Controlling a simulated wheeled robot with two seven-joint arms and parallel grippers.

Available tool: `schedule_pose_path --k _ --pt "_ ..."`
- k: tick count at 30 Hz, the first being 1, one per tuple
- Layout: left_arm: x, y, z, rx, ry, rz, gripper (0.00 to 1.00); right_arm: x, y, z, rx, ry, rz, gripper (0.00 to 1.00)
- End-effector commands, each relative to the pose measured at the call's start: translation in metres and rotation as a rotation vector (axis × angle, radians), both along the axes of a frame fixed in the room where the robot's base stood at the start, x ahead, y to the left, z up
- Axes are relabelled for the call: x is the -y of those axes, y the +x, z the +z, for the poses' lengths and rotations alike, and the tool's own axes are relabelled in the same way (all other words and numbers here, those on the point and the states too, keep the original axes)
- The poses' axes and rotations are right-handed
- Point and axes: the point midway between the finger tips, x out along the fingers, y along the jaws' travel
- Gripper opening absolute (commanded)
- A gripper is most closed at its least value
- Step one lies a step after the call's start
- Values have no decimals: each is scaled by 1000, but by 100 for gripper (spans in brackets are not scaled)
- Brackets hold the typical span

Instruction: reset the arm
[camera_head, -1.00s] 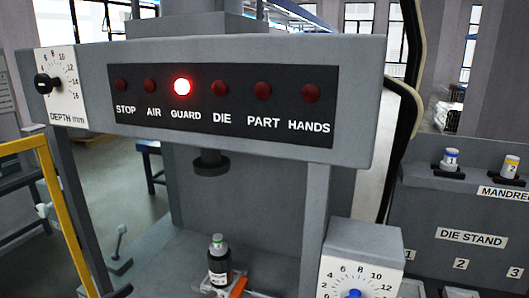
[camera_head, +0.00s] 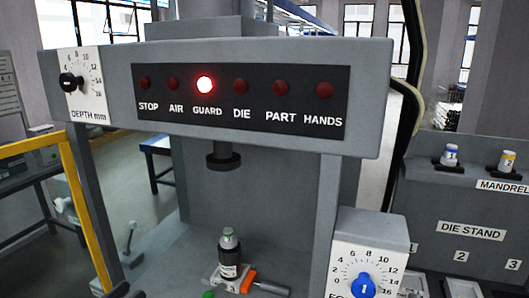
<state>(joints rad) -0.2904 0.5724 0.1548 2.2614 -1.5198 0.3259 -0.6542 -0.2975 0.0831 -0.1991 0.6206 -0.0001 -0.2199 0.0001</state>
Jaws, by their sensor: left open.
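My left gripper (camera_head: 119,290) shows only as a small dark part at the bottom edge, left of the press bed, apart from the bottle. My right gripper is not in view. The press (camera_head: 250,55) has a row of lamps, with only the GUARD lamp (camera_head: 205,85) lit red. A dark bottle-like part (camera_head: 229,256) with a green top stands upright on the bed, beside an orange-handled clamp (camera_head: 248,281). The press ram (camera_head: 222,160) hangs above and behind it, clear of it.
A yellow rail (camera_head: 88,205) stands at the left, near a grey lever (camera_head: 129,240). A dial box with a blue knob (camera_head: 363,285) stands at the right front. The die stand (camera_head: 440,215) at the right carries two capped mandrels (camera_head: 450,154).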

Motion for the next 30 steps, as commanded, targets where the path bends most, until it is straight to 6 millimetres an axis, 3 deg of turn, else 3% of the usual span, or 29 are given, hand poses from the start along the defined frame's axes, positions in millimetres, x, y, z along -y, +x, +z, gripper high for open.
schedule_pose_path --k 9,14,17,23,26,30 --pt "-23 -7 19 -42 -490 110 44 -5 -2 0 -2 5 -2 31" --pt "-57 -14 3 -121 -915 239 44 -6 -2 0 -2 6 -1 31" --pt "-78 -22 -25 -195 -1193 348 44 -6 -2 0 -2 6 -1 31" --pt "-94 -54 -116 -389 -1705 619 44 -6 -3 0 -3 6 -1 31" --pt "-82 -81 -169 -510 -1927 787 44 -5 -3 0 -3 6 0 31" --pt "-49 -128 -233 -687 -2163 1035 44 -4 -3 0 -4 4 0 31"
